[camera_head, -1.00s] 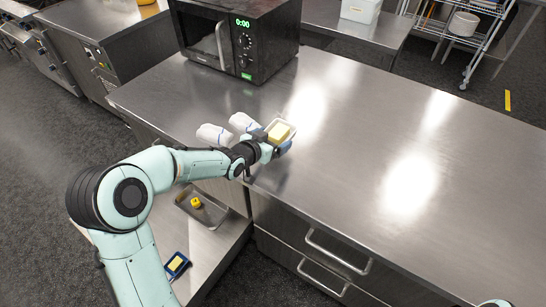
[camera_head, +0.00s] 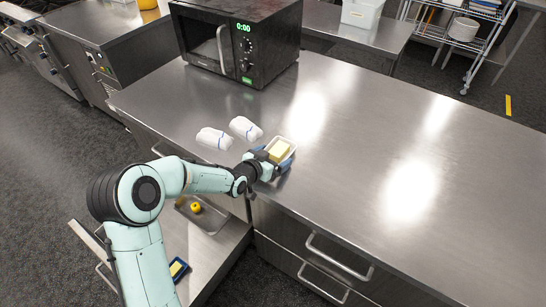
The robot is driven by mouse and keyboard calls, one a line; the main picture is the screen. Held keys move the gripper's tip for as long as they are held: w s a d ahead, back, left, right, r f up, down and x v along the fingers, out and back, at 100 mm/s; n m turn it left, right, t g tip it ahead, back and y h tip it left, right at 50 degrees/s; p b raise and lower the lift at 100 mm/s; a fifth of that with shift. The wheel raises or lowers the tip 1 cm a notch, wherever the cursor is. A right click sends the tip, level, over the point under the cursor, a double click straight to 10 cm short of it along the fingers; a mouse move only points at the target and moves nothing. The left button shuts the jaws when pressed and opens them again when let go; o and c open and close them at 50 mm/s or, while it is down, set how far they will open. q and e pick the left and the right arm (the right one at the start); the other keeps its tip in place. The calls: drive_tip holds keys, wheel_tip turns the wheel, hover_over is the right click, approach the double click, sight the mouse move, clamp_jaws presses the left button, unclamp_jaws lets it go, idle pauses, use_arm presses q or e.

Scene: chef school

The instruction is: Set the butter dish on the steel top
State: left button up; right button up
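The butter dish (camera_head: 284,144) is a small pale dish with a yellow block of butter (camera_head: 279,151) in it. It is at the near edge of the steel top (camera_head: 340,130), left of the picture's middle. My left gripper (camera_head: 275,160) is at the dish, with blue fingers showing at its near right and left sides. The fingers appear closed on the dish. I cannot tell whether the dish's underside touches the steel. My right gripper is not in view.
Two white rolled cloths (camera_head: 214,138) lie left of the dish. A black microwave (camera_head: 236,40) stands at the back left. The steel top is clear to the right. Below, a lower shelf holds a tray (camera_head: 211,217) with a yellow item and a blue-framed object (camera_head: 178,268).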

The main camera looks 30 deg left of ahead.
use_arm(q)
drive_tip(key=shift+r, duration=0.1)
drive_tip(key=shift+r+p, duration=0.25)
drive_tip(key=shift+p, duration=0.1)
drive_tip(key=v, duration=1.2)
drive_tip(key=shift+f, duration=0.15)
drive_tip(key=shift+s+d, duration=0.1)
